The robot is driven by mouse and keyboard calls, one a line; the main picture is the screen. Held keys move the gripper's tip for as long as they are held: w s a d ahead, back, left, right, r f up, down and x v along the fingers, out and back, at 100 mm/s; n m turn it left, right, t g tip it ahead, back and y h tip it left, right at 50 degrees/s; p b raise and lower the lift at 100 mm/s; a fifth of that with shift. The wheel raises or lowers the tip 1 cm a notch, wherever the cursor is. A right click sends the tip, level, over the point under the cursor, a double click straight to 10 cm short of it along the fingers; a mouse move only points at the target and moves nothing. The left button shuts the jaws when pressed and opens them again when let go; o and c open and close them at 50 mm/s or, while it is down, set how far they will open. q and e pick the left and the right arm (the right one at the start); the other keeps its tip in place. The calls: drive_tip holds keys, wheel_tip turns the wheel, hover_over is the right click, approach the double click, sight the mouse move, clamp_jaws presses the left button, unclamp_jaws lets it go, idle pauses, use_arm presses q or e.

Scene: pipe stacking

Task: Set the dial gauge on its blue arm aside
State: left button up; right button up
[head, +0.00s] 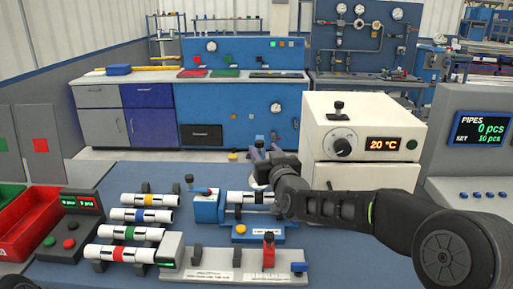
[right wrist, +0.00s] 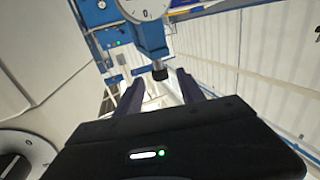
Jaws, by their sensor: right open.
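The dial gauge (right wrist: 142,8) shows at the top of the right wrist view, its white dial cut by the frame edge. Its blue arm (right wrist: 151,38) runs down from it to a dark tip near the gap between my fingers. My right gripper (right wrist: 160,92) is open, with the blue arm ahead of its fingers; I cannot tell whether they touch. In the head view my right gripper (head: 267,147) is over the back of the blue fixture (head: 240,232), beside a white pipe (head: 246,197), and largely hides that spot. My left gripper is not in view.
A white oven-like box (head: 350,180) stands close right of my right gripper. A blue block with a lever (head: 206,207) is left of the fixture. Several banded pipes (head: 137,234) lie on racks at left, beside red bins (head: 30,222). A grey fixture (head: 225,262) is in front.

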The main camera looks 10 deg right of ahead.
sight(258, 141)
drive_tip(key=shift+r, duration=0.1)
drive_tip(key=shift+w, duration=0.6)
drive_tip(key=w, duration=0.2)
drive_tip(key=w+p, duration=0.1)
drive_tip(key=w, duration=0.1)
drive_tip(key=w+p, duration=0.1)
drive_tip(key=w, duration=0.1)
drive_tip(key=shift+w+a, duration=0.25)
drive_tip(key=shift+w, duration=0.05)
drive_tip(key=shift+c, duration=0.3)
clamp_jaws()
idle(0.5)
